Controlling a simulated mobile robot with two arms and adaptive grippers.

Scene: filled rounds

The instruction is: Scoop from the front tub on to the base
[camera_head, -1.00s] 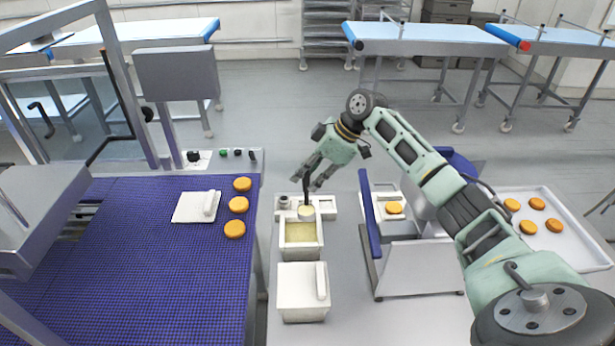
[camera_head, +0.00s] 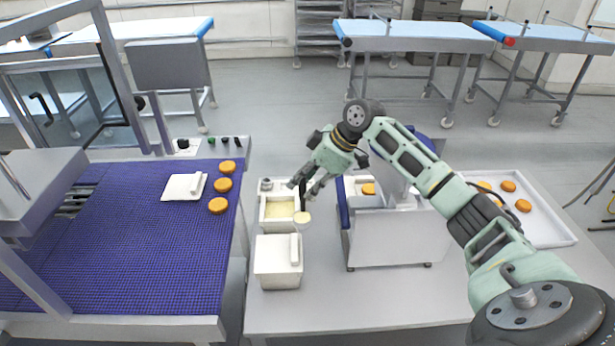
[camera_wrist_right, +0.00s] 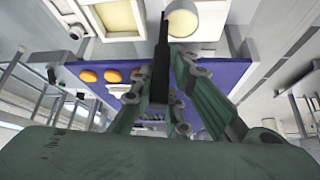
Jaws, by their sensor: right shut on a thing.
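My right gripper (camera_head: 308,187) is shut on the dark handle of a scoop (camera_head: 302,218). The scoop's round bowl looks pale cream on top and hangs at the right edge of an open white tub (camera_head: 264,225). Pale yellow filling (camera_head: 279,209) shows in the tub. In the right wrist view the scoop bowl (camera_wrist_right: 182,22) is beside the tub, past my fingers (camera_wrist_right: 168,95). A nearer white tub (camera_head: 278,275) has its lid on. One orange round base (camera_head: 368,189) sits in the stand to the right, partly hidden. My left gripper is not seen.
A blue belt (camera_head: 120,250) at the left holds a white lid (camera_head: 185,187) and orange rounds (camera_head: 222,185). The stand's blue upright panel (camera_head: 344,215) rises between the tubs and the base. A white tray (camera_head: 545,225) with several rounds is at the right.

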